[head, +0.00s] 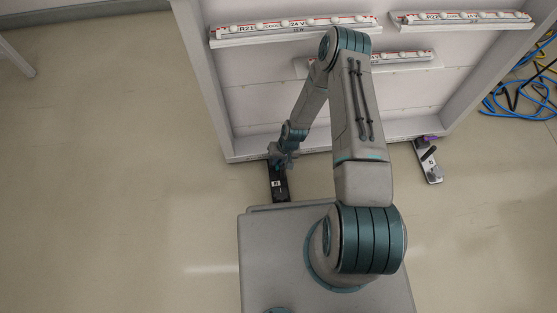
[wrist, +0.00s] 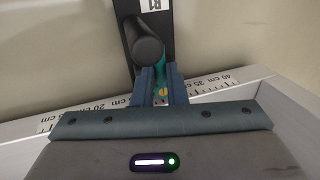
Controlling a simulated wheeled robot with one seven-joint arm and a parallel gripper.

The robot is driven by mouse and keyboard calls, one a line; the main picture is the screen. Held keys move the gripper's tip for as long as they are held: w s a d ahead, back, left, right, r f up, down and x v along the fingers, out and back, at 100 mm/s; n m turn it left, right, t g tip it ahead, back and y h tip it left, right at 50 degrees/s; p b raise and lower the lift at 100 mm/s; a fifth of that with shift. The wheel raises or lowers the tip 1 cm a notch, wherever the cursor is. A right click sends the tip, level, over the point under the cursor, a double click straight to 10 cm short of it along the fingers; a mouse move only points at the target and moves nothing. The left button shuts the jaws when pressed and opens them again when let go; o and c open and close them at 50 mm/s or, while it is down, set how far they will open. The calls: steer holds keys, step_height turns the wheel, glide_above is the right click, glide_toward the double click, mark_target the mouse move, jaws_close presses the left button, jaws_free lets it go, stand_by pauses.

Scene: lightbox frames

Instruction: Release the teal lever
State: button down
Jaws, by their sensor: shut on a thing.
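The teal lever (wrist: 160,66) shows as a small strip between my fingers in the wrist view, beside a dark round knob (wrist: 148,50). It is on a black clamp body (wrist: 126,12) with a white label, which also shows in the head view (head: 280,189) on the floor side of the frame's lower edge. My gripper (wrist: 160,84) is shut on the teal lever, its two blue fingers on either side of it. In the head view my gripper (head: 283,160) is at the upper end of the black clamp. Most of the lever is hidden by the fingers and knob.
The white lightbox frame (head: 330,146) lies beyond, with labelled light bars (head: 290,30) inside. A grey clamp with a purple lever (head: 428,162) sits at its right corner. Blue and yellow cables (head: 515,100) lie at far right.

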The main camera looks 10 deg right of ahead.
steer(key=c, duration=1.7)
jaws_free()
steer(key=shift+s, duration=0.15)
steer(key=shift+c, duration=0.2)
steer(key=shift+r, duration=0.1)
steer(key=p+v, duration=0.5)
steer(key=v, duration=0.8)
steer(key=shift+d+r+p, duration=0.15)
steer(key=shift+r+p, duration=0.1)
steer(key=shift+p, duration=0.1)
